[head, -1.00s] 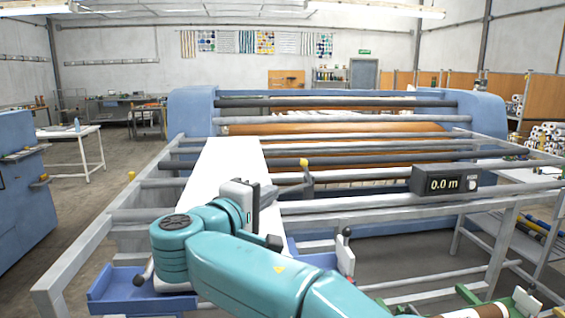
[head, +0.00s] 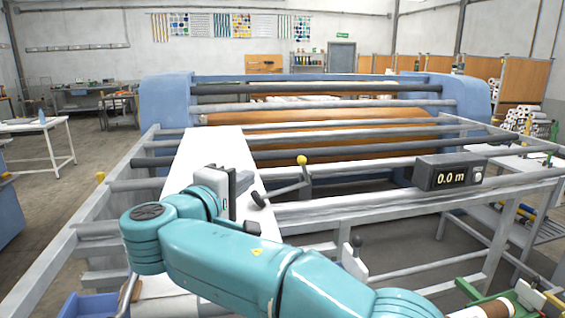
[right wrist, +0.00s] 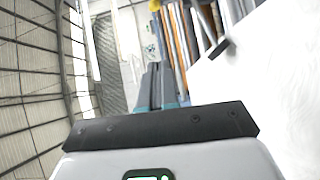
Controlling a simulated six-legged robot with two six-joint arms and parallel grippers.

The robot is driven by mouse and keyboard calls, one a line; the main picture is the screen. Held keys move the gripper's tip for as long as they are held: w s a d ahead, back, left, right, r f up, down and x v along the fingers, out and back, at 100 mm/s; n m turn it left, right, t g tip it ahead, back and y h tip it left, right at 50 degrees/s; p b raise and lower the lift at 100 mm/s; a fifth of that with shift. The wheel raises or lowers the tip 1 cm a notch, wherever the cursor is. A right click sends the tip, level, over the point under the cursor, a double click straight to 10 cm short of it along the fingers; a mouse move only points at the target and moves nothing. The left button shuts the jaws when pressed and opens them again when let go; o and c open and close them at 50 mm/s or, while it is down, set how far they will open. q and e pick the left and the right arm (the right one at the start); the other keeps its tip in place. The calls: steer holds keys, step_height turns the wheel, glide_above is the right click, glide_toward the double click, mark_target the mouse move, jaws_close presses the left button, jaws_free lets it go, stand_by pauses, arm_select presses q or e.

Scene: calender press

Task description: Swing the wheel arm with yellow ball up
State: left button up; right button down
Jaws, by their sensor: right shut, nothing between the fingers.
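The wheel arm (head: 287,191) is a grey bar on the near side of the press frame. Its yellow ball (head: 301,160) stands at the top of a short upright at its right end. The bar slopes down to a dark end at lower left. My right gripper (head: 241,184) is just left of that dark end, over the white sheet, apparently apart from it. In the right wrist view my right gripper's fingers (right wrist: 160,85) are together and empty, and a dark-ended bar shows to their upper right. My left gripper is out of view.
The white sheet (head: 205,150) runs into the press rollers. A counter box (head: 450,173) reading 0.0 m sits on the right rail. A small black-knobbed lever (head: 355,258) stands below. A green holder with a roll (head: 495,308) is at lower right.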

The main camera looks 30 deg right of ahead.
steer(key=w+d+p, duration=0.4)
steer(key=d, duration=0.8)
steer(key=shift+w+d, duration=0.25)
steer(key=shift+w, duration=0.05)
steer(key=shift+r+m, duration=0.1)
steer(key=shift+m, duration=0.2)
